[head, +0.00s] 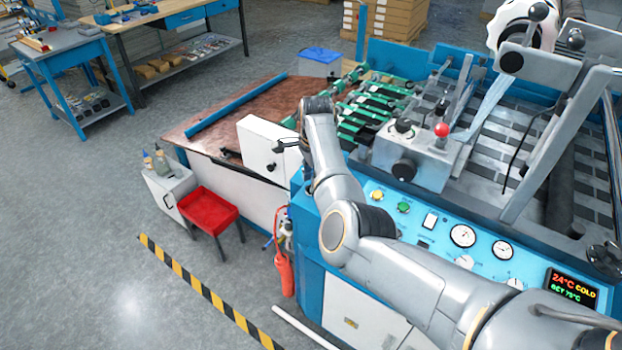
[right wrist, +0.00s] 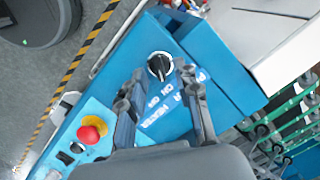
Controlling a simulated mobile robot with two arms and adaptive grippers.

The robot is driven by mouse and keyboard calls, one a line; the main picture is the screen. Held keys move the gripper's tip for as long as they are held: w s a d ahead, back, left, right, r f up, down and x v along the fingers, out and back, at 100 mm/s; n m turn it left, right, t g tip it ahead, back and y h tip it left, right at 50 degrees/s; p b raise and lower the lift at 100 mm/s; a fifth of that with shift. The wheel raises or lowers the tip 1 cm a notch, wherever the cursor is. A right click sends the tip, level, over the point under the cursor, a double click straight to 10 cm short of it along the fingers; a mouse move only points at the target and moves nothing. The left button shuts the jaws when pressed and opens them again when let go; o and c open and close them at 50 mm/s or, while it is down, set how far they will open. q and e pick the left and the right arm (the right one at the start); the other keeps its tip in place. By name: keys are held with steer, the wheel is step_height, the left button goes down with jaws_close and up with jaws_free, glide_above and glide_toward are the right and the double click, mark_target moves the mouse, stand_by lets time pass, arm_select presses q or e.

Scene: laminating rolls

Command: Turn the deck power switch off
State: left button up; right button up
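In the right wrist view, a black rotary switch (right wrist: 160,65) with a pale pointer line sits on a blue panel (right wrist: 170,120). White lettering beside it reads ON, OFF and HEATER, with other words partly hidden. I cannot tell which position the pointer marks. My right gripper (right wrist: 160,94) has its two fingers apart, with the switch ahead of the gap and nothing between them. I see no contact with the switch. In the head view my right arm reaches to the machine's left end, with the gripper (head: 289,143) near there; the switch is hidden. My left gripper is not in view.
A red emergency button (right wrist: 93,128) on a yellow base sits on the panel's lower left. The control panel (head: 450,240) carries gauges and a display (head: 573,288) reading 24°C COLD. A white box (head: 262,135) stands near my gripper.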

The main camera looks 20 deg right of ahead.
steer(key=shift+s+f, duration=0.1)
steer(key=shift+f, duration=0.4)
steer(key=shift+w+f, duration=0.2)
steer(key=shift+f, duration=0.05)
steer(key=shift+s, duration=0.1)
jaws_close()
steer(key=shift+n, duration=1.1)
steer(key=shift+n+g, duration=0.3)
steer(key=shift+n, duration=0.5)
steer(key=n+b, duration=0.1)
steer(key=n, duration=0.1)
steer(key=n+b, duration=0.2)
steer(key=shift+a+f+g+h, duration=0.1)
steer(key=shift+f+g+h, duration=0.1)
steer(key=shift+g+h, duration=0.2)
steer(key=shift+a+r+n+h+b, duration=0.1)
steer(key=shift+n+h+b, duration=0.2)
steer(key=shift+n+b, duration=1.6)
